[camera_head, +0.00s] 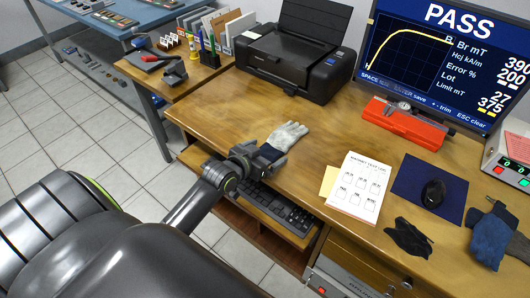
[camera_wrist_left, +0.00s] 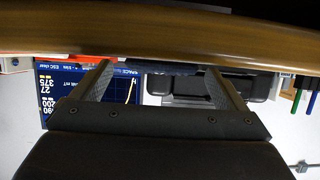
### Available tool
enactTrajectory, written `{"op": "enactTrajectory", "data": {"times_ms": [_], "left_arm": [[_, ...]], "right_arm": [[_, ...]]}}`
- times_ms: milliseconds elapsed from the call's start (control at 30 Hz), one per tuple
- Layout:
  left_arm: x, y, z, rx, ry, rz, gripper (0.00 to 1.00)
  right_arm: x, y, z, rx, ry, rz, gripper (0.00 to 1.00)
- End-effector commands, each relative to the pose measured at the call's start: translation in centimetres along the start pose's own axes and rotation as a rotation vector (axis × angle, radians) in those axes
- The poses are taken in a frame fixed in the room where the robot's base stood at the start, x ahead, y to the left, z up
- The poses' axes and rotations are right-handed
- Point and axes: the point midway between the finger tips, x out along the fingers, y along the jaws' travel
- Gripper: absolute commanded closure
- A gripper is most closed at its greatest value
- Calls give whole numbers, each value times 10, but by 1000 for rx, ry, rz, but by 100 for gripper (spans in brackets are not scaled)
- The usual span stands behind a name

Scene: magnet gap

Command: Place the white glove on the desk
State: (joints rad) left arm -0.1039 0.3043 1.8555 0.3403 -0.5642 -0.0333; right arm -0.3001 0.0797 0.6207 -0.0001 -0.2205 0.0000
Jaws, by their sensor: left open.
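The white glove (camera_head: 288,135) lies on the wooden desk (camera_head: 340,133) near its front edge. Its pale fingers point away to the upper right, and its dark cuff is at the near end. My left gripper (camera_head: 262,156) is at the desk's front edge, right by the cuff; I cannot tell whether they touch. In the left wrist view, my left gripper (camera_wrist_left: 158,72) has its fingers spread with nothing held between them. That view is upside down and shows the desk edge (camera_wrist_left: 160,38) as a brown band; the glove is not seen there. My right gripper is not in view.
A keyboard (camera_head: 280,208) sits on a pull-out tray below the desk edge. A black printer (camera_head: 294,55) stands behind the glove. A printed sheet (camera_head: 358,185), a black glove (camera_head: 408,238), a mouse (camera_head: 433,193) and a blue glove (camera_head: 490,238) lie to the right. The desk's middle is clear.

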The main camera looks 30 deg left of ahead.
Motion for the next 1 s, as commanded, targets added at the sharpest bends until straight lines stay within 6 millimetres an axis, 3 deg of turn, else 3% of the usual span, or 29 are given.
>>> {"op": "enactTrajectory", "data": {"times_ms": [167, 633, 800, 1000], "left_arm": [[-12, -1, -2, 1, 0, -1, 6], [-102, 0, -2, 2, -2, 0, 6], [-117, 0, -2, 2, 0, 0, 6], [-121, 0, -2, 0, 0, 0, 6]], "right_arm": [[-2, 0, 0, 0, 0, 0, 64], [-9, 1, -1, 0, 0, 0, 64], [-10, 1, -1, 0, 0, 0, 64], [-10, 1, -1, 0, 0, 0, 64]]}}
